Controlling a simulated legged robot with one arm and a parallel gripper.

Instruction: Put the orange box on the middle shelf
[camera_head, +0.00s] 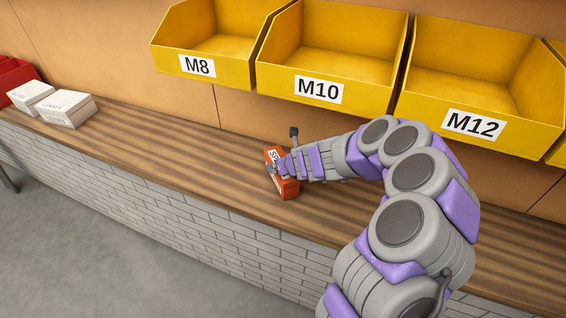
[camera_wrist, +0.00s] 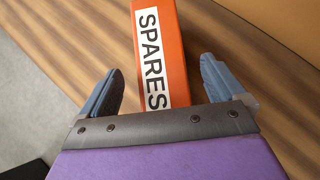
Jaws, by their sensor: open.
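The orange box (camera_head: 287,186) stands on the wooden counter near its front edge, partly hidden behind my gripper in the head view. In the wrist view the orange box (camera_wrist: 174,45) carries a white label reading SPARES and lies between my two fingers. My gripper (camera_head: 276,169) is at the box. In the wrist view my gripper (camera_wrist: 160,80) is open, with a finger on each side of the box and a visible gap on both sides. No middle shelf can be made out in either view.
Yellow bins marked M8 (camera_head: 205,40), M10 (camera_head: 330,60) and M12 (camera_head: 480,90) hang on the wall above the counter (camera_head: 170,150). White boxes (camera_head: 66,108) and a red bin (camera_head: 14,75) stand at the far left. The counter between them and my gripper is clear.

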